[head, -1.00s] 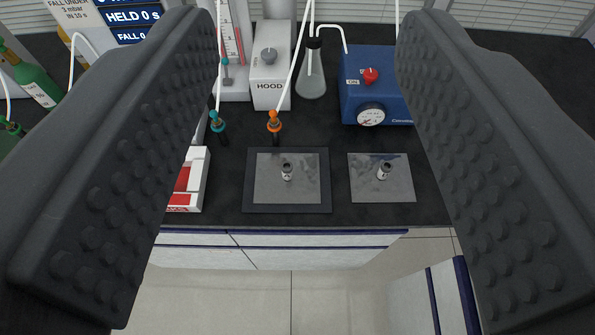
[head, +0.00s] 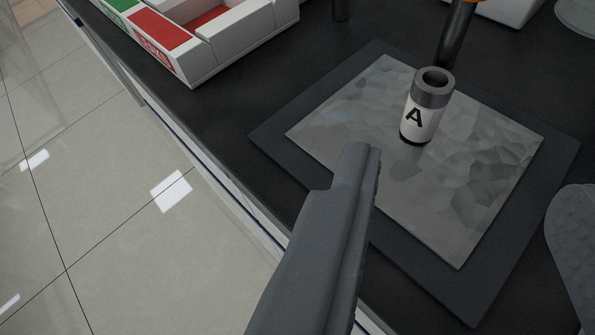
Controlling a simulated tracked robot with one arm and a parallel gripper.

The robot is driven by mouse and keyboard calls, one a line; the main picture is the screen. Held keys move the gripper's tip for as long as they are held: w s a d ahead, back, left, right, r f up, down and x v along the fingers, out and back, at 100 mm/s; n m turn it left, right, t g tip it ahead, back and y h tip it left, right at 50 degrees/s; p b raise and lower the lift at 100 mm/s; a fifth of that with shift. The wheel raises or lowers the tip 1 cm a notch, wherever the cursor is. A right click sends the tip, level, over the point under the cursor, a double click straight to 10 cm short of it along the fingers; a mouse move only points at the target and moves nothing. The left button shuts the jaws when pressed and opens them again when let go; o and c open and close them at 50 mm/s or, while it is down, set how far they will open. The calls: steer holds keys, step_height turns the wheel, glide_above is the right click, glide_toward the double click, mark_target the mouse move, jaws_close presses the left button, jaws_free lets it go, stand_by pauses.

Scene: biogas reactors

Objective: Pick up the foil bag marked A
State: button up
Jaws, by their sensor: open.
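The foil bag (head: 340,115) is a flat, silvery grey square lying on a larger dark mat (head: 275,140). A short upright neck (head: 421,118) with a dark grey open top and a white label marked A stands on its far part. My gripper (head: 463,178) is open and empty. One finger shows in the lower middle, its tip in front of the bag's near left side. The other finger shows only in part at the right edge, beyond the mat's right corner. The neck stands farther off, between the two fingers' directions, and neither finger visibly touches it.
A white tray (head: 240,45) with red and green parts stands at the upper left of the black bench. A dark post (head: 455,35) with an orange top rises just behind the neck. The bench edge drops to the tiled floor (head: 90,190) at left.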

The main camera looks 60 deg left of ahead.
mark_target(432, 103)
steer(key=x, duration=0.2)
steer(key=b+x, duration=0.1)
steer(key=x, duration=0.2)
steer(key=b+x, duration=0.1)
steer(key=x, duration=0.2)
steer(key=shift+s+a+f, duration=0.3)
steer(key=shift+f, duration=0.05)
steer(key=shift+d+f+b+x, duration=0.15)
steer(key=shift+b+x, duration=0.35)
steer(key=shift+x, duration=0.95)
steer(key=shift+d+f+b+x, duration=0.15)
steer(key=shift+b+x, duration=0.35)
steer(key=shift+x, duration=1)
steer(key=shift+c, duration=0.4)
jaws_close()
